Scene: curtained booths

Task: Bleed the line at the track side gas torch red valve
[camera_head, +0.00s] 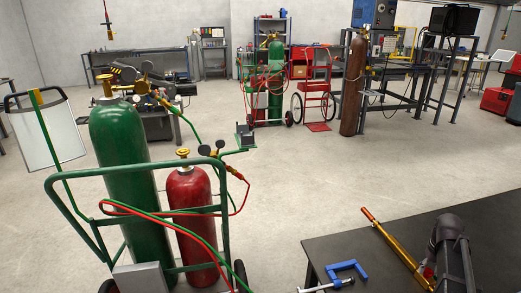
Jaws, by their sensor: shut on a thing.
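A long brass gas torch (393,242) with an orange-red end lies slantwise over the dark bench at the lower right. A small red valve (428,272) shows on its lower part, close to the frame's bottom edge. My gripper (434,276) comes in dark grey from the right and is shut at the red valve. Its dark, rounded body stands just right of the torch. The fingertips are partly hidden, and the exact contact is too small to see. The torch's lower end is hidden or out of frame.
A blue clamp (346,272) lies on the dark bench (480,212) left of the torch. A green cart (75,188) with a green cylinder (118,150), a red cylinder (190,190) and hoses stands at the left. Open concrete floor (310,175) lies beyond the bench.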

